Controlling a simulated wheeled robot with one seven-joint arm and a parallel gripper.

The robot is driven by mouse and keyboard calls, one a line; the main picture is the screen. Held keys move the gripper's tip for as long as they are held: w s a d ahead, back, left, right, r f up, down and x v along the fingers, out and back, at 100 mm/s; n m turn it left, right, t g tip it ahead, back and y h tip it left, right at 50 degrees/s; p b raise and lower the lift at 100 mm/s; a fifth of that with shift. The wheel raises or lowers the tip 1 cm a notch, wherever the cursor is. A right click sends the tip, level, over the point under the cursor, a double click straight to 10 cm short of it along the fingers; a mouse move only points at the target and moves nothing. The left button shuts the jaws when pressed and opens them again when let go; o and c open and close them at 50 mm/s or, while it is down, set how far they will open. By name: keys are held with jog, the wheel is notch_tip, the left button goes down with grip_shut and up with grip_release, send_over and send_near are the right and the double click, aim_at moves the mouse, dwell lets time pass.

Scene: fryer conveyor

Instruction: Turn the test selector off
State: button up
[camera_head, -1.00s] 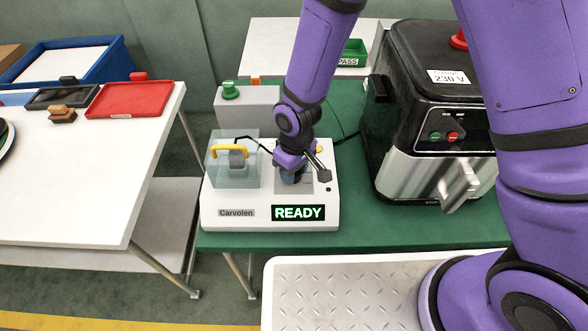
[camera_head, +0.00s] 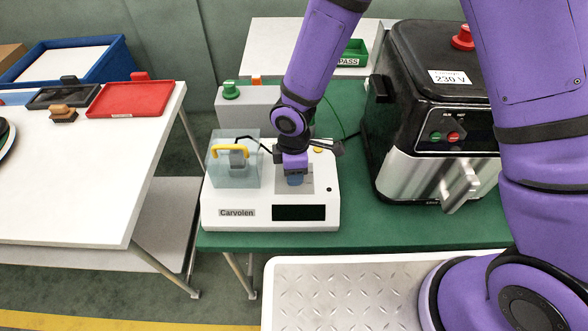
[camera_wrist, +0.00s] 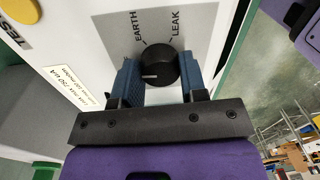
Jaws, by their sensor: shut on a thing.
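The test selector (camera_wrist: 158,62) is a round black knob on the grey plate of the white Carvolen tester (camera_head: 255,222). My gripper (camera_wrist: 157,82) has its blue fingers on both sides of the knob and is shut on it. The knob's white mark points left in the wrist view, away from the printed words EARTH and LEAK. In the head view my gripper (camera_head: 295,180) points down onto the plate and hides the knob. The tester's display (camera_head: 299,213) is dark.
A clear box with a yellow handle (camera_head: 230,150) sits on the tester's left side. A black and steel fryer (camera_head: 405,160) stands to the right on the green table. A grey box with a green knob (camera_head: 231,90) stands behind.

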jog(key=shift+n, duration=0.6)
jog(key=o, duration=0.9)
jog(key=shift+o, duration=0.2)
notch_tip(320, 180, up, 11)
jog(key=shift+w, duration=0.3)
